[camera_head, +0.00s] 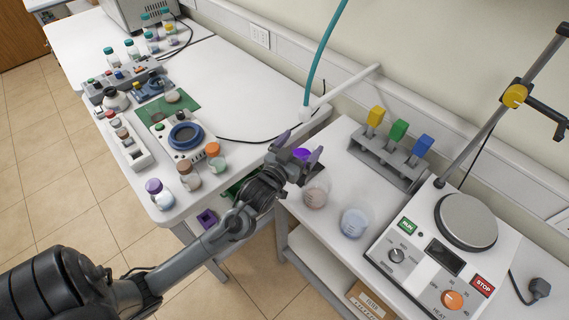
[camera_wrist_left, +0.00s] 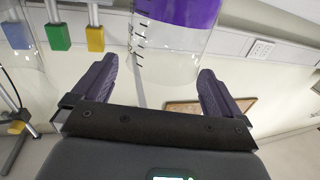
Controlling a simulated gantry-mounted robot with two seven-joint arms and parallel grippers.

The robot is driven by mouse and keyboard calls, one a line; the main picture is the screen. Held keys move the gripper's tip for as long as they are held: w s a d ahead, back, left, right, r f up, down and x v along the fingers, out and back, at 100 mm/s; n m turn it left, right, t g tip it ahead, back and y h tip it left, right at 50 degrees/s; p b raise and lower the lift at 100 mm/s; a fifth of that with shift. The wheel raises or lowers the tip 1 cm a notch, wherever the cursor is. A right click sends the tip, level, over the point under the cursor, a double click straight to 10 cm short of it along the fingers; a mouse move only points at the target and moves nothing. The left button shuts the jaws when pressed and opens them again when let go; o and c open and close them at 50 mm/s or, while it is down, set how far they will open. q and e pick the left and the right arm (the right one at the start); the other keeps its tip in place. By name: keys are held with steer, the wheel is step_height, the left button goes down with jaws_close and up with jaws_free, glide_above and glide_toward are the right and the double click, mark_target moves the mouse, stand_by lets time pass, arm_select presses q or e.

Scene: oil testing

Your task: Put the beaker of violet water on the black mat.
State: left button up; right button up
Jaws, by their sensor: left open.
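The beaker of violet water (camera_head: 301,154) stands at the near left of the right-hand white table. In the left wrist view it shows inverted, with violet water (camera_wrist_left: 185,12) at the top edge and clear glass with black graduation marks below. My left gripper (camera_head: 300,145) is open, its two dark fingers at either side of the beaker. My right gripper is not in view.
A reddish-brown beaker (camera_head: 316,194) and a blue beaker (camera_head: 354,221) stand close by on the right. A rack with coloured-handled tools (camera_head: 385,165) stands behind them. A hotplate (camera_head: 468,220) fills the table's right side. The left table has bottles and a blue-ringed device (camera_head: 186,135).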

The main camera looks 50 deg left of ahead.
arm_select(q)
steer(key=b+v, duration=0.1)
steer(key=v, duration=0.7)
steer(key=shift+s, duration=0.4)
steer(key=s+d+r+g+h+p, duration=0.2)
steer(key=s+d+g+h+p, duration=0.25)
steer(key=p, duration=0.45)
steer(key=s+d+f+m+g+p, duration=0.1)
steer(key=s+d+f+m+g, duration=0.1)
steer(key=s, duration=0.4)
steer(key=s+d+f+m+g+p, duration=0.1)
steer(key=s+d+f+m+g, duration=0.1)
steer(key=s+d+f+g, duration=0.3)
steer(key=shift+s+f+g, duration=0.25)
steer(key=shift+s+g, duration=0.8)
steer(key=shift+s, duration=0.1)
steer(key=shift+d, duration=0.1)
